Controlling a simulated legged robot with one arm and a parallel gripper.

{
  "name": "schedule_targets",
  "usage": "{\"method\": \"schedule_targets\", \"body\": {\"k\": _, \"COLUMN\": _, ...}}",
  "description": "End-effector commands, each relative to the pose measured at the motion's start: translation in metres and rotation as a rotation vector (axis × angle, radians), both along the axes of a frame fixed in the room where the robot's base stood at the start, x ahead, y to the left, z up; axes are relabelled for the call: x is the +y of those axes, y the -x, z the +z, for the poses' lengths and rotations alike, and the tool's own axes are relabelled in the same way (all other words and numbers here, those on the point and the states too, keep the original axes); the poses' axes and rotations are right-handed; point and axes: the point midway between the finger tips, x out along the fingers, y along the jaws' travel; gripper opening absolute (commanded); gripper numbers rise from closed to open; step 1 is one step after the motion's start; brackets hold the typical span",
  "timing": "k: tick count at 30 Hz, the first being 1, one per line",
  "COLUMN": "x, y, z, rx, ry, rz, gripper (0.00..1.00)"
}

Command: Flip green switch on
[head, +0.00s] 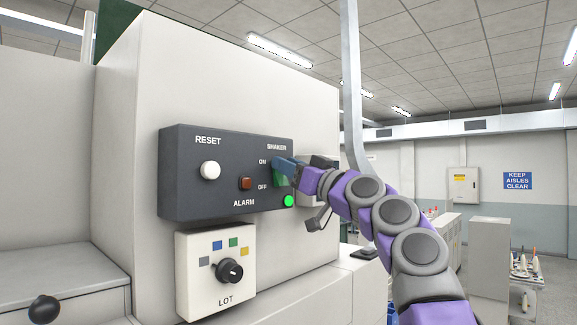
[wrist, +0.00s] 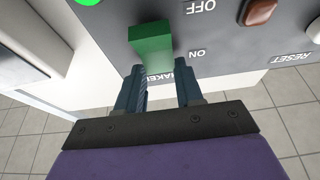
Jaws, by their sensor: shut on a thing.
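The green switch (head: 281,181) is on the dark control panel (head: 228,150), beside the ON and OFF labels under the word SHAKER. My gripper (head: 284,166) reaches it from the right and partly covers it in the head view. In the wrist view the green switch (wrist: 151,46) is a block standing out from the panel, and the two blue fingers of my gripper (wrist: 158,82) are at its sides, shut on it. I cannot tell for certain which way the switch is set. A round green light (head: 288,201) glows just below it.
A white RESET button (head: 210,170) and a brown-red ALARM button (head: 245,184) are left of the switch. Below is a white LOT box with a black knob (head: 229,271). A grey upright post (head: 352,90) stands behind my arm.

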Motion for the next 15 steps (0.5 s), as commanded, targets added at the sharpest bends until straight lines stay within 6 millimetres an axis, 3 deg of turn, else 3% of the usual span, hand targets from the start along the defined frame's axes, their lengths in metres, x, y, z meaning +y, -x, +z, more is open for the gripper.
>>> {"method": "schedule_targets", "body": {"k": 4, "x": -0.0002, "y": -0.0004, "z": 0.0133, "rx": 0.047, "ry": 0.062, "rz": -0.005, "gripper": 0.06}}
{"method": "schedule_targets", "body": {"k": 15, "x": 0.0052, "y": -0.0042, "z": 0.0164, "rx": 0.158, "ry": 0.205, "rz": -0.006, "gripper": 0.06}}
